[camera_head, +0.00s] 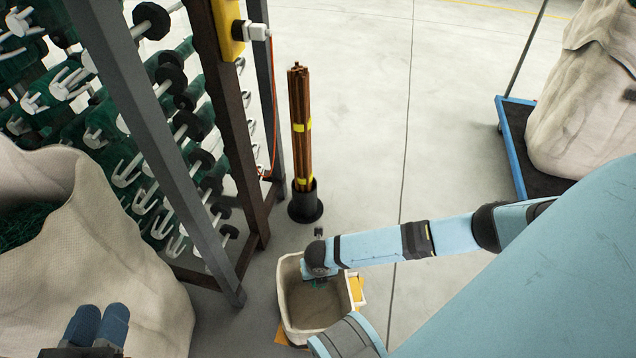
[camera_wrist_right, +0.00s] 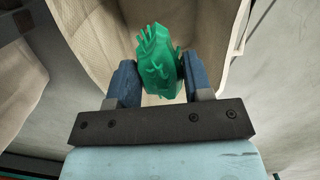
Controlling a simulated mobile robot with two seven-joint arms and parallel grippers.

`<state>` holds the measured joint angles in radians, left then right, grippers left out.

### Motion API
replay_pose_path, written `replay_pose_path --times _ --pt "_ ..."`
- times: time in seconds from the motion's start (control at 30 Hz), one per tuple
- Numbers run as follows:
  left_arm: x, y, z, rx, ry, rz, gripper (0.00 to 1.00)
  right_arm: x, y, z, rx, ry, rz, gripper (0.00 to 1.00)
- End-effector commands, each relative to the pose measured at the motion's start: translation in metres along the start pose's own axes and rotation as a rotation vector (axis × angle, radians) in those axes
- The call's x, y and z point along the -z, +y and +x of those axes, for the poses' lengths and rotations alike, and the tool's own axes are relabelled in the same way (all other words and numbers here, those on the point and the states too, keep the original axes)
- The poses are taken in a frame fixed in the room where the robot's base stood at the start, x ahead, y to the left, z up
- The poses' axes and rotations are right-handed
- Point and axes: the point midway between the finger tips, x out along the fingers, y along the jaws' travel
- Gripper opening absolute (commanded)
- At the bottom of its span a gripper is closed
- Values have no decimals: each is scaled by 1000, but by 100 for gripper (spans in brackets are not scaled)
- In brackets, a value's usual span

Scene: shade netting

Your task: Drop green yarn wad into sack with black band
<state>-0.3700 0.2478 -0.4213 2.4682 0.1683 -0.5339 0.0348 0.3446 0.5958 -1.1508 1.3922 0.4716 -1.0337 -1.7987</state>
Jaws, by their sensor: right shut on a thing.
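A bright green yarn wad (camera_wrist_right: 160,65) is pinched between the two blue fingers of my right gripper (camera_wrist_right: 162,85) in the right wrist view. In the head view my right gripper (camera_head: 318,279) points down over the open top of a beige bin-like container (camera_head: 291,310); the wad barely shows there. My left gripper (camera_head: 97,325) is at the lower left, its blue fingers close together with nothing seen between them, in front of a large beige sack (camera_head: 120,250) holding dark green netting (camera_head: 25,225).
A metal rack (camera_head: 130,100) with rows of spools stands at the left. Brown rods stand in a black holder (camera_head: 306,205) behind the container. Another large beige sack (camera_head: 590,100) sits on a blue-edged cart (camera_head: 512,150) at the right. The floor between is clear.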

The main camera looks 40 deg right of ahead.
Motion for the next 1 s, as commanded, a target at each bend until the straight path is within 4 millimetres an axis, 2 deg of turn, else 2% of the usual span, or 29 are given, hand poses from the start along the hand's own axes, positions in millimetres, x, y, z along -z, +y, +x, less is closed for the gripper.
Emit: replay_pose_path --times 0.07,0.1,0.2,0.47,0.57,0.77,1.0 --pt "0 0 0 0 0 0 34 0 0 0 0 0 0 24" --pt "0 0 0 0 0 0 34 0 0 0 0 0 0 55" --pt "0 0 0 0 1 0 34 0 0 0 0 0 0 76" --pt "1 0 0 -1 2 -1 34 0 0 -1 0 0 0 76" --pt "5 1 0 -3 1 -7 34 -1 0 -8 0 0 0 76" --pt "12 9 -5 2 -30 -89 34 -2 0 -46 -1 -1 -1 76" --pt "52 12 -10 25 118 -86 34 -2 0 -101 -2 -1 -1 76"
